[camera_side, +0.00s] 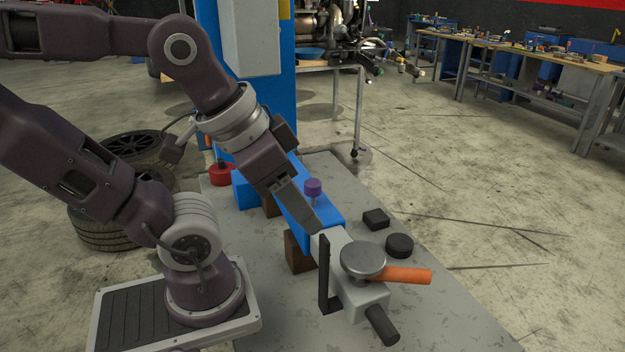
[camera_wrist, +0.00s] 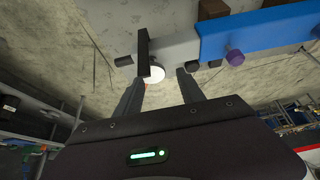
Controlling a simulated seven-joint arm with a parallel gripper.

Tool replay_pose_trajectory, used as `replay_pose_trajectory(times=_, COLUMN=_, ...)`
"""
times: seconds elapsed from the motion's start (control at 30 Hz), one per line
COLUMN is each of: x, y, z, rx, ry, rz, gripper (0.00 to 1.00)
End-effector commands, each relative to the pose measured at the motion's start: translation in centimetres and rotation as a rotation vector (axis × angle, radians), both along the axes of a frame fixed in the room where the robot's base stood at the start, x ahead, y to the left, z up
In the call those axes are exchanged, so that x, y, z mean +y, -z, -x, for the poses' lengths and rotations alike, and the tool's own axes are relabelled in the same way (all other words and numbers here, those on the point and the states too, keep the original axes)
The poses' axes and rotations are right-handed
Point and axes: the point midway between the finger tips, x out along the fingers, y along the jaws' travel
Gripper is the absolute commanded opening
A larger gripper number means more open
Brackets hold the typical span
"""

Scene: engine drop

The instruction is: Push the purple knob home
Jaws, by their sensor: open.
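The purple knob (camera_side: 313,187) stands on a thin pale stem above the top of the blue block (camera_side: 325,212); a gap shows between knob and block. In the wrist view the knob (camera_wrist: 235,58) is right of my fingers, on the blue block (camera_wrist: 270,26). My gripper (camera_side: 316,230) points down and to the right in the side view, its tip in front of the blue block near where it meets the grey block. In the wrist view my gripper (camera_wrist: 159,77) has its two fingers apart, with no object held. I cannot tell whether the fingertips touch anything.
The grey block (camera_side: 347,275) carries a round metal disc (camera_side: 363,258), an orange handle (camera_side: 408,275) and a black upright plate (camera_side: 324,275). A black square piece (camera_side: 376,219) and black round piece (camera_side: 399,245) lie on the grey table (camera_side: 440,310). A red round part (camera_side: 221,173) sits behind.

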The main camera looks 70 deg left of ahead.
Motion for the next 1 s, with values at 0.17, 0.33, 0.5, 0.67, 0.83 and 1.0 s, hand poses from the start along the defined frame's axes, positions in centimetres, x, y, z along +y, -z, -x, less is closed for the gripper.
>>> replay_pose_trajectory(times=0.17, x=0.9, y=-1.2, z=-1.2, rx=0.037, ry=-0.011, rz=-0.017, gripper=0.22)
replay_pose_trajectory(times=0.33, x=8.0, y=-6.0, z=-6.7, rx=0.274, ry=-0.034, rz=-0.060, gripper=0.00)
replay_pose_trajectory(times=0.5, x=15.6, y=-8.1, z=-9.1, rx=0.452, ry=-0.017, rz=-0.018, gripper=0.00)
replay_pose_trajectory(times=0.67, x=17.6, y=-8.0, z=-9.3, rx=0.496, ry=0.001, rz=0.003, gripper=0.00)
replay_pose_trajectory(times=0.83, x=17.5, y=-5.0, z=-9.2, rx=0.497, ry=0.001, rz=0.004, gripper=0.00)
replay_pose_trajectory(times=1.0, x=17.5, y=-1.2, z=-9.2, rx=0.497, ry=0.001, rz=0.004, gripper=0.00)
